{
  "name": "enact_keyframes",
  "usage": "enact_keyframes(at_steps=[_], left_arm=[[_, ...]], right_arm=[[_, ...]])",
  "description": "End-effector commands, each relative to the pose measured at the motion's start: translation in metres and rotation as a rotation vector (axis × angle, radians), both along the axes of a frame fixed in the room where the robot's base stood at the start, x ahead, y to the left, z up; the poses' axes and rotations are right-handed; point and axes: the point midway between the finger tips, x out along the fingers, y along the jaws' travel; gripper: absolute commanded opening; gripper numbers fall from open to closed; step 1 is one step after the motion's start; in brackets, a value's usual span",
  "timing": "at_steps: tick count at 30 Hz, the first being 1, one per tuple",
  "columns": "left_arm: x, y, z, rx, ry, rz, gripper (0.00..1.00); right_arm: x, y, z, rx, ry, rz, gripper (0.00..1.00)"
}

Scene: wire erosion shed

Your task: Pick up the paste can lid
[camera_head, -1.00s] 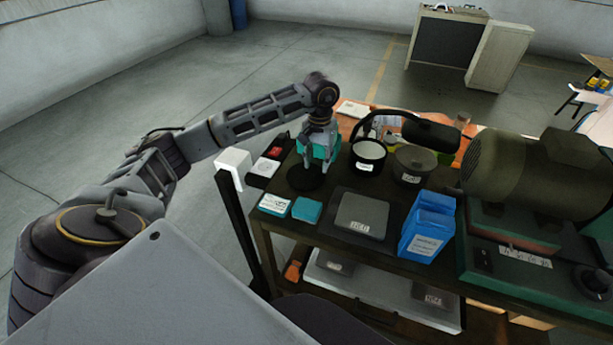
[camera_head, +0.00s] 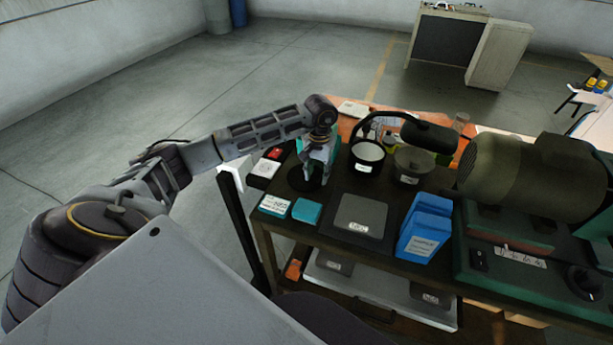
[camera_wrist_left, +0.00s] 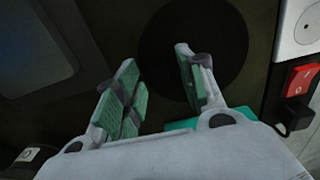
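A flat black round disc, which looks like the paste can lid (camera_head: 295,181), lies on the dark cart top. It also shows in the left wrist view (camera_wrist_left: 220,42), beyond my fingers. My left gripper (camera_head: 317,180) points down over the disc's right part. In the left wrist view my left gripper (camera_wrist_left: 157,62) is open, with a clear gap between its green-padded fingers and nothing in it. The right finger overlaps the disc in the picture; I cannot tell whether it touches. An open black can with white contents (camera_head: 367,153) stands to the right. My right gripper is not in view.
A dark grey can (camera_head: 413,165) stands beside the open can. Teal boxes (camera_head: 307,211), a grey scale (camera_head: 361,215) and blue boxes (camera_head: 426,228) sit toward the front. A large motor machine (camera_head: 535,175) fills the right. A red switch (camera_wrist_left: 302,80) shows near the disc.

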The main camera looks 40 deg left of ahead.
Motion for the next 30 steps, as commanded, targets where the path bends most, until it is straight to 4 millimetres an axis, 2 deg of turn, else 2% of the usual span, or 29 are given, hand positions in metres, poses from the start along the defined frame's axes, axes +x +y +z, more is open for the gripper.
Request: enact_keyframes(at_steps=[17,26,30], left_arm=[[-0.0001,0.0001,-0.004,0.0,0.0,0.0,0.38],[-0.0001,0.0001,-0.0039,0.0,0.0,0.0,0.0],[0.0001,0.0002,-0.0037,0.0,0.0,0.0,0.0]], right_arm=[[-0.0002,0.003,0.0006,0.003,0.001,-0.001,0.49],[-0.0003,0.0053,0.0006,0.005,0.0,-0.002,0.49],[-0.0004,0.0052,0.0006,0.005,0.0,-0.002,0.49]])
